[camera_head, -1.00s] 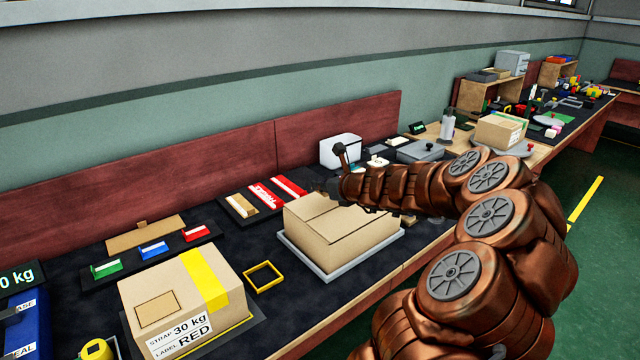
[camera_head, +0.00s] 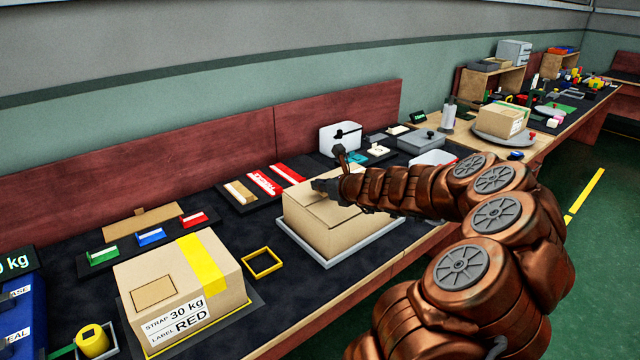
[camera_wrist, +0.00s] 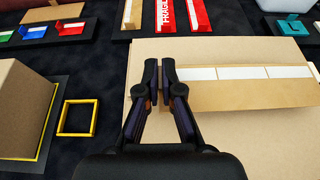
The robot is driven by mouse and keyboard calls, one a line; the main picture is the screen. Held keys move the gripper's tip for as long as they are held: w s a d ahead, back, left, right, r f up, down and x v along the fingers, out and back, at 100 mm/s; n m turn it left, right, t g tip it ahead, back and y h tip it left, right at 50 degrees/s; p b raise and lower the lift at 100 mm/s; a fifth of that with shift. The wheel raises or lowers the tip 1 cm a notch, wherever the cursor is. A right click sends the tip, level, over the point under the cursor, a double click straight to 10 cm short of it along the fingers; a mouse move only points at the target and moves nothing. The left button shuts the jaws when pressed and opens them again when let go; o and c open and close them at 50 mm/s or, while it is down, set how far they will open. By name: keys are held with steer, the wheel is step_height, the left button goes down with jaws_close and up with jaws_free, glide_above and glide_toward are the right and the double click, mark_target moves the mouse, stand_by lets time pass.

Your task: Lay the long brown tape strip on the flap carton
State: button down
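The flap carton (camera_head: 318,233) stands on a pale tray right of the middle. Its top fills much of the wrist view (camera_wrist: 230,140). My gripper (camera_wrist: 160,72) is over the carton top with its fingertips close together; it also shows in the head view (camera_head: 325,186). The long brown tape strip (camera_wrist: 240,95), with a white segmented band along its far edge, extends right from the fingers over the carton top. It appears held at its left end, which the fingers hide. I cannot tell whether it touches the carton. My arm hides it in the head view.
A rack (camera_head: 228,204) behind the carton holds brown and red strips. A yellow-strapped carton (camera_head: 145,270) and a yellow square frame (camera_head: 262,262) stand left. A white container (camera_head: 341,135) and a grey box (camera_head: 420,142) are behind and right.

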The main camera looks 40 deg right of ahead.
steer(key=shift+f+b, duration=0.75)
steer(key=shift+f, duration=0.6)
steer(key=c, duration=1.2)
jaws_free()
steer(key=shift+c, duration=0.2)
steer(key=v, duration=1.2)
